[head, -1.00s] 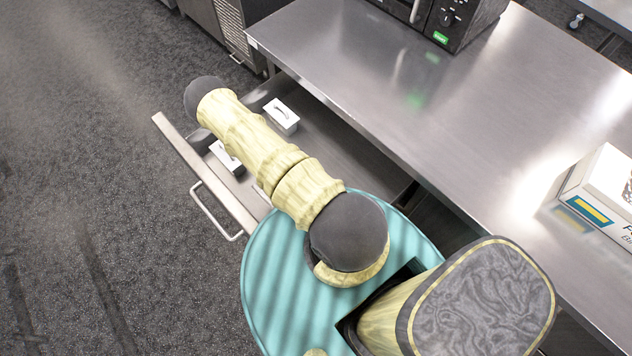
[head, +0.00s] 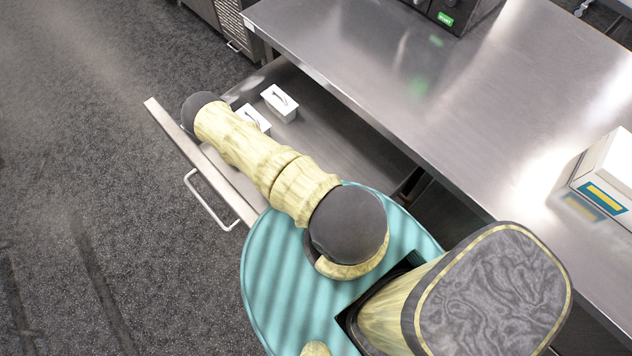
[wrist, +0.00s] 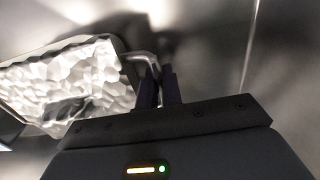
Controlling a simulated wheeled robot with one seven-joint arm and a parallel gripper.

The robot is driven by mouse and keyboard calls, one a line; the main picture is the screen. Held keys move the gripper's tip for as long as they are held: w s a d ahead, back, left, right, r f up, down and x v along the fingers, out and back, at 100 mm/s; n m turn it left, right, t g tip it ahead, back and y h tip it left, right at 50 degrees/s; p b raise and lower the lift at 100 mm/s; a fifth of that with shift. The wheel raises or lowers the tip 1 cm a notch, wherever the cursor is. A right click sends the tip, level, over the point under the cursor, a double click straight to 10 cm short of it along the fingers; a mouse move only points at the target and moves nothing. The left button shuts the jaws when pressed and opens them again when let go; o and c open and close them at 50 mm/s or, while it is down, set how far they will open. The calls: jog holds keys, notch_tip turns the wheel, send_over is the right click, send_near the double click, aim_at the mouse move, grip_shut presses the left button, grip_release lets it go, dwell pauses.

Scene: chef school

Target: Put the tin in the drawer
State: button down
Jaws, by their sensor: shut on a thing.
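The tin is a pale metallic box with a crinkled surface; it fills the left of the wrist view (wrist: 70,85). My gripper (wrist: 160,82) has its dark fingers close together on a thin rim or loop at the tin's right end. In the head view a small whitish box (head: 253,118) with a dark mark on top shows beside my arm and seems to be this tin, partly hidden. The open drawer (head: 325,135) lies under it. My arm hides the gripper in the head view, and I cannot tell whether the tin touches the drawer floor.
A second whitish box (head: 281,106) of the same look stands in the drawer, close to the first. The drawer front has a bar handle (head: 205,205). The steel counter (head: 430,110) overhangs the drawer's right side. A white carton (head: 606,175) stands on it. Dark floor is clear at left.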

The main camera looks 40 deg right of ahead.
jog(key=shift+f, duration=0.2)
jog(key=c, duration=1.6)
grip_release()
jog(key=shift+o, duration=0.2)
jog(key=shift+r, duration=0.15)
notch_tip(320, 180, up, 7)
jog(key=p, duration=0.3)
notch_tip(320, 180, up, 5)
jog(key=p, duration=0.5)
jog(key=shift+s, duration=0.15)
